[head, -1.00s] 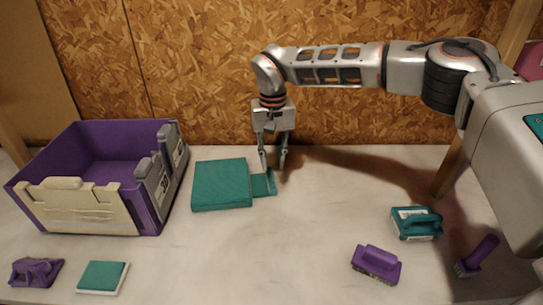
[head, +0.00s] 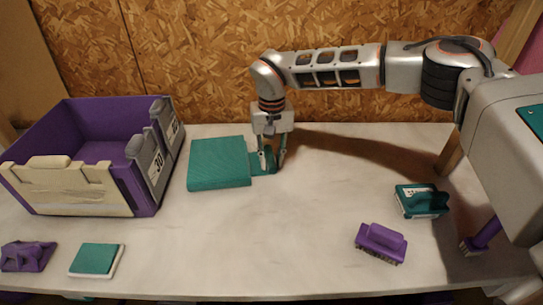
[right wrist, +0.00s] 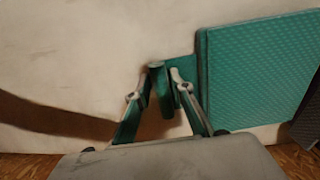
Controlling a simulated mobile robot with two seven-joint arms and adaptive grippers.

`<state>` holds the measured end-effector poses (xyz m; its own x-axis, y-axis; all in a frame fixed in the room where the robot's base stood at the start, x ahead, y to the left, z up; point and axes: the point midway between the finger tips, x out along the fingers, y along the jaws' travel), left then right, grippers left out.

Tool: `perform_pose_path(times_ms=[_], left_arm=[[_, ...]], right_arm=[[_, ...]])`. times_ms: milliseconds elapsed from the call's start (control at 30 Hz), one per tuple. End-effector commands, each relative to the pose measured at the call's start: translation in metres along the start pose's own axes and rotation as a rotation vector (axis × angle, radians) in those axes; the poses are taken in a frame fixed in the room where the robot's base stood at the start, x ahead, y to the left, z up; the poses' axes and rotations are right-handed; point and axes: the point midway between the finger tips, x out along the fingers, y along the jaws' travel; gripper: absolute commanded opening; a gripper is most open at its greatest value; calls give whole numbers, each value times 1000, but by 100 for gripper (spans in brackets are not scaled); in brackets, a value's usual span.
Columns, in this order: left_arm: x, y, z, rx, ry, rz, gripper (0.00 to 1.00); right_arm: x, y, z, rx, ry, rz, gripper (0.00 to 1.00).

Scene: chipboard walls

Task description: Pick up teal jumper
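The teal jumper (head: 219,164) lies folded flat on the table, right of the purple crate, with a narrower flap on its right side. It also shows on the right in the right wrist view (right wrist: 262,72). My right gripper (head: 271,168) points down at the flap, its two fingertips apart on either side of teal cloth. In the right wrist view the fingers (right wrist: 160,74) slant inward, with a teal ridge between their tips. Whether they grip it firmly is unclear. My left gripper is out of view.
The purple crate (head: 58,121) stands on the left. A purple item (head: 27,257) and a teal-and-white pad (head: 97,259) lie at front left. A purple brush (head: 381,242), a teal brush (head: 421,201) and a purple-handled brush (head: 482,237) lie right. The middle front is clear.

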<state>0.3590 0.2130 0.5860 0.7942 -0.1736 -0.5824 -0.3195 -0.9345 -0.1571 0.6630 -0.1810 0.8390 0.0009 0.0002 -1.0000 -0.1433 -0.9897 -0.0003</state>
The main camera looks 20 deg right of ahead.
Motion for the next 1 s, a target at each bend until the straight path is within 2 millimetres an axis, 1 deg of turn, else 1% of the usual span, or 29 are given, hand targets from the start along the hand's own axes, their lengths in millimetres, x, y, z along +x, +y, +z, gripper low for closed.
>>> perform_pose_path(times_ms=[67, 100, 167, 200, 467, 1000], left_arm=[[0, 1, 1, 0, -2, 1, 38], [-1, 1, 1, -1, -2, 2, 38], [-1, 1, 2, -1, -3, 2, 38], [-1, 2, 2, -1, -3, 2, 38], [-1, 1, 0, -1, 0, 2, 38], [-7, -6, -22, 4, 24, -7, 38]], right_arm=[[0, 0, 0, 0, 0, 0, 22], [0, 0, 0, 0, 0, 0, 20], [0, 0, 0, 0, 0, 0, 4], [0, 0, 0, 0, 0, 0, 0], [-4, 0, 0, 0, 1, -1, 0], [-34, 0, 0, 0, 4, -1, 0]])
